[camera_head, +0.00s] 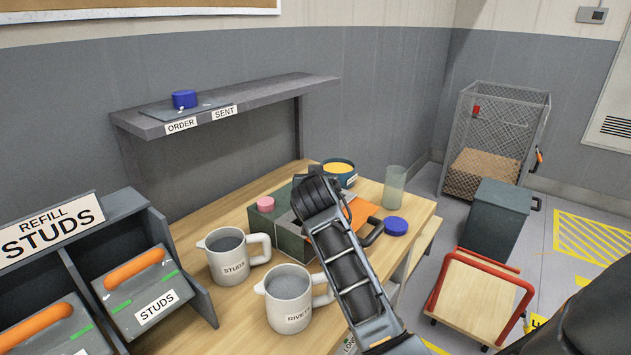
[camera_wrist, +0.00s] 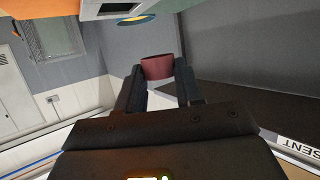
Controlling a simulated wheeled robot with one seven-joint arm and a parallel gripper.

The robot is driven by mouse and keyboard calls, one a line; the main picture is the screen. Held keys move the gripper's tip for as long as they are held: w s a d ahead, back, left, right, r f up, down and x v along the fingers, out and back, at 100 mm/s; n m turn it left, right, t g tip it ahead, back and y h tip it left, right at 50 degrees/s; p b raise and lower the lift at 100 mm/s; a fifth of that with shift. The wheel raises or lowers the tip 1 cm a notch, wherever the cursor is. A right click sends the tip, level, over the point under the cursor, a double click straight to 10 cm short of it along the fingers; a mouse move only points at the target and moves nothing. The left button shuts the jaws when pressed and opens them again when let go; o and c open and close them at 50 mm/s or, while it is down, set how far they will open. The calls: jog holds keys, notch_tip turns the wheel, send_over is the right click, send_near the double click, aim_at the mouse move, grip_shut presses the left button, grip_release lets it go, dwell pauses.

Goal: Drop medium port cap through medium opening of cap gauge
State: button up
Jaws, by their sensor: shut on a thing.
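My gripper (camera_wrist: 157,82) is shut on a dull red round cap (camera_wrist: 157,67) in the wrist view. The cap sits between the fingertips and shows its side. In the head view my black wrist hides the fingertips, and I cannot clearly make out the held cap there. A pink round piece (camera_head: 265,203) shows at the left end of a dark green box (camera_head: 291,241) on the table, just left of my wrist. I cannot tell whether that box is the cap gauge; its openings are mostly hidden behind my arm.
Mugs labelled STUDS (camera_head: 232,262) and RIVETS (camera_head: 289,304) stand in front of the box. A clear cup (camera_head: 395,187) and a blue cap (camera_head: 396,226) are to its right. A shelf (camera_head: 240,100) with another blue cap (camera_head: 184,98) overhangs the back.

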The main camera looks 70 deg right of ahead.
notch_tip(320, 180, down, 7)
jog(key=b, duration=0.5)
jog(key=shift+f+b, duration=0.15)
jog(key=shift+b, duration=0.15)
dwell(0.5)
jog(key=o, duration=1.1)
jog(key=r, duration=0.4)
jog(key=shift+s+d+r, duration=0.2)
jog(key=shift+s+r, duration=0.1)
jog(key=s+d+r, duration=0.1)
jog(key=s+r, duration=0.1)
jog(key=s, duration=0.1)
jog(key=s+d+r, duration=0.2)
jog(key=s, duration=0.1)
jog(key=s+d+r+b, duration=0.1)
jog(key=s+d+r, duration=0.1)
jog(key=s, duration=0.2)
jog(key=shift+d+r, duration=0.1)
jog(key=shift+r, duration=0.15)
